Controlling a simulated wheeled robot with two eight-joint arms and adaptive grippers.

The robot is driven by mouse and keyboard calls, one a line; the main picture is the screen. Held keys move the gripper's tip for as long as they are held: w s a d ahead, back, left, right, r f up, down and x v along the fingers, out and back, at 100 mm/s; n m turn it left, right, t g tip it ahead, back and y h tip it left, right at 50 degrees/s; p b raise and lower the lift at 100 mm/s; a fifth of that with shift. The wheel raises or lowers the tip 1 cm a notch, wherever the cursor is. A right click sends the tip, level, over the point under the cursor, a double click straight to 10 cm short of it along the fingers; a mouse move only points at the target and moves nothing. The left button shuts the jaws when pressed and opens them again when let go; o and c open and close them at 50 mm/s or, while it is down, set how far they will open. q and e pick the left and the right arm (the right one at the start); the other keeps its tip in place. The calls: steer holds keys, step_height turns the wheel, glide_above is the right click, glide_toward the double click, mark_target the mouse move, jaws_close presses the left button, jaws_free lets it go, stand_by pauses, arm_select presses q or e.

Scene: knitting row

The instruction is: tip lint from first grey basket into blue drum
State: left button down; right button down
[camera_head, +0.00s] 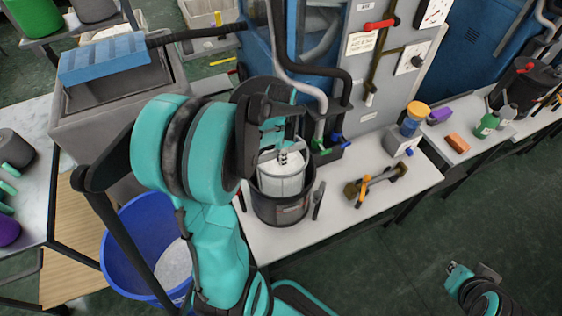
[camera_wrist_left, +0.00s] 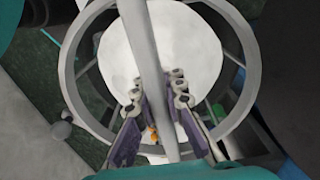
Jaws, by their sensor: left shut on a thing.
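My left gripper (camera_head: 277,138) is shut on a grey bar-like handle (camera_wrist_left: 152,65) that crosses over the grey basket. In the left wrist view, the basket's round grey rim (camera_wrist_left: 68,75) surrounds a pale mass of lint (camera_wrist_left: 190,45). In the head view the pale, cylinder-like body of the basket (camera_head: 282,176) shows below the gripper, at the mouth of a dark bucket (camera_head: 281,209); I cannot tell whether they touch. The blue drum (camera_head: 125,232) stands at lower left, with a pale patch (camera_head: 174,265) inside; my arm partly covers it. My right gripper (camera_head: 470,275) is at lower right, its jaws unclear.
The white bench (camera_head: 340,215) holds a brush-like tool (camera_head: 375,184) and a grey box (camera_head: 402,142) right of the bucket. A grey panel with pipes (camera_head: 385,60) rises behind. A grey bin with a blue top (camera_head: 104,58) stands left. Open green floor lies at right.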

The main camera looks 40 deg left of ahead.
arm_select(q)
step_height(320, 180, up, 22)
steer(key=p, duration=1.6)
steer(key=shift+p, duration=0.3)
steer(key=shift+s+f, duration=0.1)
